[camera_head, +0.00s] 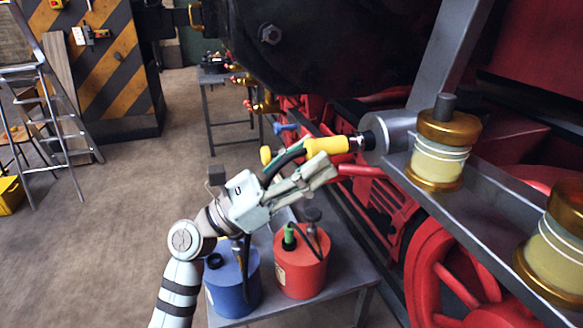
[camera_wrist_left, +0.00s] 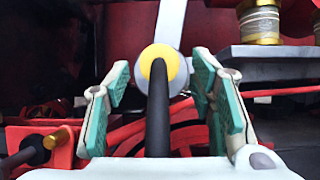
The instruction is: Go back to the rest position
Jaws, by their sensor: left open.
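My left gripper (camera_head: 318,172) reaches in from the lower left, just below and in front of a yellow connector (camera_head: 327,145). In the left wrist view the gripper (camera_wrist_left: 161,72) is open, with its green-padded fingers apart. The connector's round yellow end (camera_wrist_left: 159,62) and a black hose (camera_wrist_left: 158,118) show between the fingers, with gaps on both sides. In the head view the connector's far end meets a grey metal cylinder (camera_head: 393,133). The hose (camera_head: 284,162) bends down behind the gripper. My right gripper is not in view.
A blue can (camera_head: 232,284) and a red can (camera_head: 301,268) stand on a metal table (camera_head: 343,284) below the arm. A shelf with brass-capped jars (camera_head: 439,160) is at the right. Red locomotive parts fill the right side. Open floor (camera_head: 110,230) lies left, with a stepladder (camera_head: 62,130).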

